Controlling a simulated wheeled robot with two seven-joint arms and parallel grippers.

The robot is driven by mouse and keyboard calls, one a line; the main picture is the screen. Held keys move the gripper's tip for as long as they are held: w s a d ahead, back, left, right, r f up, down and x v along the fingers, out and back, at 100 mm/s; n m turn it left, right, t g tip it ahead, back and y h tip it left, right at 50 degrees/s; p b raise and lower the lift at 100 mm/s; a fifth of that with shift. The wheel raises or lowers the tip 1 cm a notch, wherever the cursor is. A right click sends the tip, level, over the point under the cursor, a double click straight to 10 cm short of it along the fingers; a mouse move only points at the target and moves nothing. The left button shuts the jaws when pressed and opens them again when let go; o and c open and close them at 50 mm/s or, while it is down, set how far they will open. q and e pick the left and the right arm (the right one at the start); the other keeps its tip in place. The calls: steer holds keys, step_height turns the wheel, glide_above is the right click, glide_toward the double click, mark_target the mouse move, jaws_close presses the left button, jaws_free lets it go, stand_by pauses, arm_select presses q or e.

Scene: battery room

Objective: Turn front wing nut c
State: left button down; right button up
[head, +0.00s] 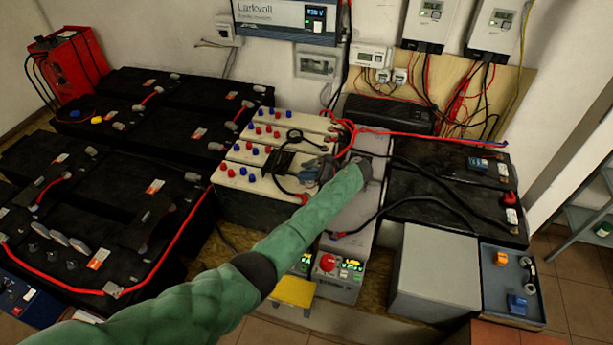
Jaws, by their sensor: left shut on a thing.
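My left arm comes in from the lower left in a green sleeve and reaches up to the middle of the picture. My left gripper (312,172) is at the right end of the cream-topped batteries (257,153), low over their terminals. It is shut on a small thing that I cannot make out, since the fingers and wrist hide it. Front wing nut c cannot be told apart at this size. Red and blue caps stand on the cream battery tops. My right gripper is not in view.
Large black batteries (107,217) fill the left. A black battery (430,180) with loose cables stands at right. A grey box (437,268) and a small yellow stool (294,291) are in front. Red and black cables hang close around my gripper. Chargers (424,22) are on the wall.

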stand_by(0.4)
arm_select(q)
steer(key=c, duration=1.5)
jaws_free()
steer(key=shift+s+a+t, duration=0.1)
steer(key=shift+t, duration=0.2)
